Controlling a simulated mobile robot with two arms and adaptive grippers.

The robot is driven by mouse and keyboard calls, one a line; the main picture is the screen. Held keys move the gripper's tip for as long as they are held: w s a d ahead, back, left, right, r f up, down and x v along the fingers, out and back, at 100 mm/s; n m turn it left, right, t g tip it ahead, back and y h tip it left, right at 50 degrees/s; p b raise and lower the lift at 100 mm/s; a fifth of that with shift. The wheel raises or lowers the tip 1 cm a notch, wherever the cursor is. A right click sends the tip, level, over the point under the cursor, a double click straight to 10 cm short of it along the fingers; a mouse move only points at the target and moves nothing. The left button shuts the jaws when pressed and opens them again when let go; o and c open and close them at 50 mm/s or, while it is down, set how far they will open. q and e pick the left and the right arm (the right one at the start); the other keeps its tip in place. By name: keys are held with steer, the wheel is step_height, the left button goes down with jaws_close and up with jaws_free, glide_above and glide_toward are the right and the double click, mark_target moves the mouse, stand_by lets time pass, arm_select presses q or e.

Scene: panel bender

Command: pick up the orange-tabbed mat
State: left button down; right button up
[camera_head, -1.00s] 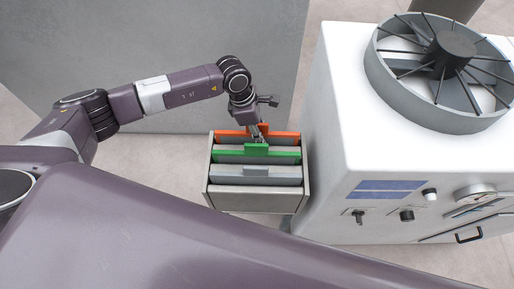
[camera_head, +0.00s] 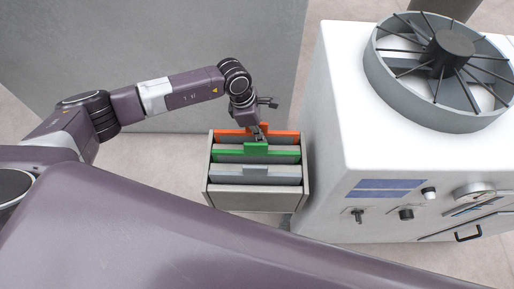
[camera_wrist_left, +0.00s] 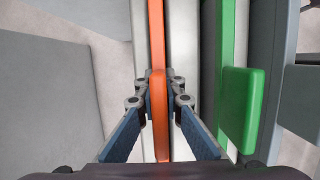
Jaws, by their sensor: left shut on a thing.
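The orange-tabbed mat (camera_head: 284,134) stands upright in the rear slot of a grey rack (camera_head: 208,172). It also shows in the left wrist view (camera_wrist_left: 156,35) as an orange strip running up the picture. My left gripper (camera_head: 258,134) is above the rack, pointing down at the orange mat. In the left wrist view its fingers (camera_wrist_left: 158,98) are shut on the orange tab, one on each side. The green-tabbed mat (camera_head: 285,156) stands in the slot in front, and its tab (camera_wrist_left: 240,108) is to the right of the fingers. My right gripper is not in view.
A grey mat (camera_head: 278,174) stands in the front slot of the rack. A white machine (camera_head: 335,120) with a large grey wheel (camera_head: 385,85) stands close on the right. A grey wall panel (camera_head: 150,50) rises behind. Floor shows left of the rack.

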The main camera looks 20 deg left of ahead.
arm_select(q)
step_height(320, 180, up, 28)
steer(key=b, duration=0.6)
stand_by(0.4)
